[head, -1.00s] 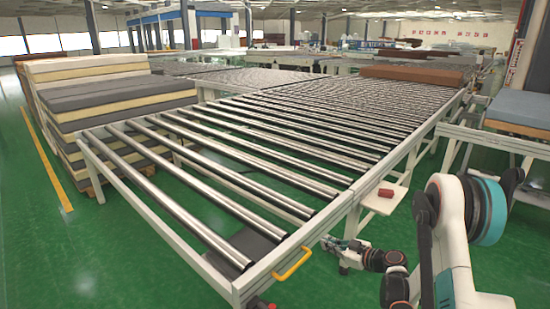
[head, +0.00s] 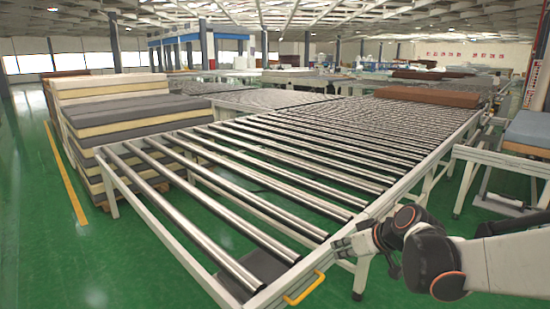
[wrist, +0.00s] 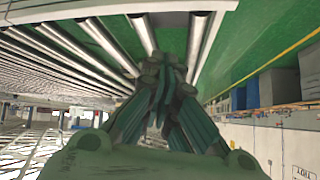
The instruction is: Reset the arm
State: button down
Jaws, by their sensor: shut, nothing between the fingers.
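My gripper (head: 343,245) is at the right front in the head view, level with the near right rail of the roller conveyor (head: 318,262). My arm reaches in from the right edge, stretched roughly level. In the wrist view my gripper (wrist: 165,72) has its dark green fingers drawn together at the tips, with nothing held. The conveyor's metal rollers (wrist: 85,50) show behind and to the left of the fingers in that view. I cannot tell exactly how far the gripper is from the rail.
A yellow handle (head: 304,288) sticks out at the conveyor's near corner. A stack of mattresses (head: 120,110) stands at the left. A brown mattress (head: 427,96) lies at the conveyor's far end. A table with a blue-grey mattress (head: 528,130) stands at the right. Green floor at the left is open.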

jog(key=s+d+r+m+h, duration=0.1)
jog(key=s+m+h, duration=0.1)
jog(key=s, duration=1)
jog(key=s+d+r+m+h, duration=0.1)
jog(key=s+m+h, duration=0.2)
jog(key=s, duration=1)
jog(key=shift+d+r, duration=0.35)
jog(key=shift+r, duration=0.05)
